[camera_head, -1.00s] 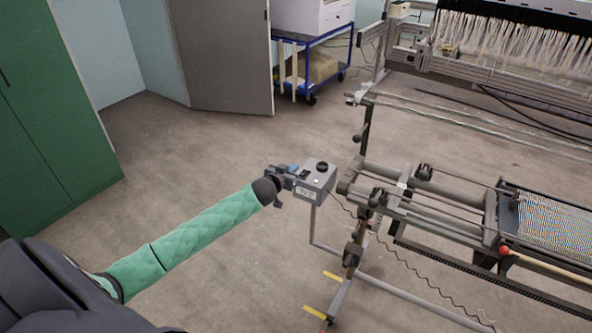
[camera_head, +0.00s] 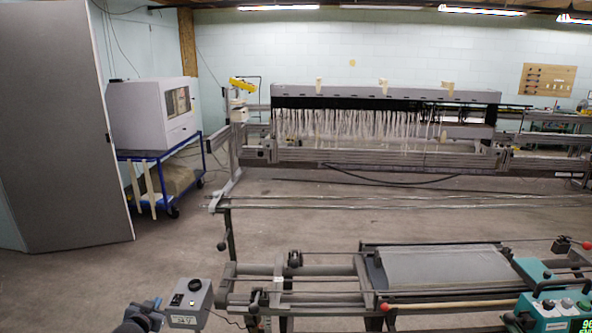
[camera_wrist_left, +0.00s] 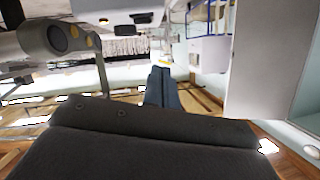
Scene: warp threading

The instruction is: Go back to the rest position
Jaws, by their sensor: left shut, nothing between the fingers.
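My left gripper (camera_head: 154,304) is at the bottom left of the head view, close beside the small grey control box (camera_head: 190,303) with its black knob. Whether they touch, I cannot tell. In the left wrist view the left gripper (camera_wrist_left: 161,72) shows its fingers together, with nothing between them. My right gripper is in neither view.
The frame with rails (camera_head: 300,268) and a flat panel fills the lower middle. A teal control unit (camera_head: 545,303) stands at bottom right. The large machine with hanging pale threads (camera_head: 350,124) is farther back. Open floor (camera_head: 90,275) lies at the left.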

